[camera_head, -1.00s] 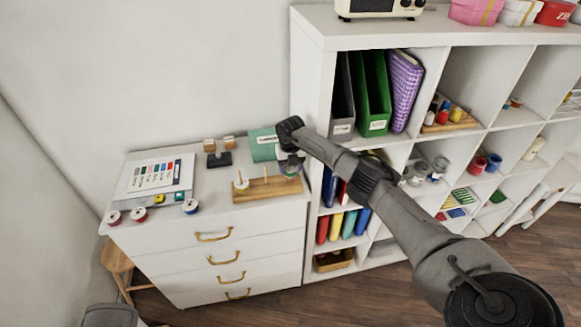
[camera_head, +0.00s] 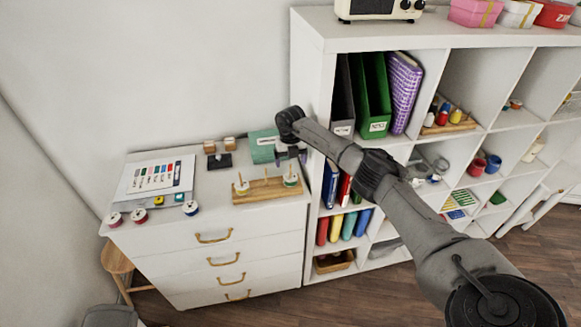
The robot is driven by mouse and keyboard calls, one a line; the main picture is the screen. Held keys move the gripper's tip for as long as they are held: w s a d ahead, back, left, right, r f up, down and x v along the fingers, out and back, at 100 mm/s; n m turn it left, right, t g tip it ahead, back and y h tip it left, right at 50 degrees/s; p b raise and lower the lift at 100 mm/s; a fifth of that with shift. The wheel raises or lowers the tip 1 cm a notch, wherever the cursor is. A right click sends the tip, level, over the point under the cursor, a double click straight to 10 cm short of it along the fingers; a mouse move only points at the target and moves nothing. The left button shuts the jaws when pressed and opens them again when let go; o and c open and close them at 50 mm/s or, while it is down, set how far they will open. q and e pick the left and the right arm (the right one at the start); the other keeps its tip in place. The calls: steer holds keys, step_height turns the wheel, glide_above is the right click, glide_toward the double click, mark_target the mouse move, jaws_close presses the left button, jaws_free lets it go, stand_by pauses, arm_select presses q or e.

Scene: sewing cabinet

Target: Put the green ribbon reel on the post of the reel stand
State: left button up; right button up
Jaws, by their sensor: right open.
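The wooden reel stand (camera_head: 267,194) lies on the white cabinet top near its right end, with upright posts. A white reel (camera_head: 241,186) is around the post at its left end. The green ribbon reel (camera_head: 291,181) sits at the stand's right end, a post tip showing above it; it looks seated around that post, but it is small. My right gripper (camera_head: 290,158) is open just above and behind the green reel, apart from it. The wrist partly hides the gripper. My left gripper is out of view.
A dark small stand (camera_head: 219,161) and a green box (camera_head: 262,147) are at the back. A tall white shelf (camera_head: 312,120) closes off the right.

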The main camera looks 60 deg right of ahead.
step_height(320, 180, up, 10)
steer(key=shift+f, duration=0.2)
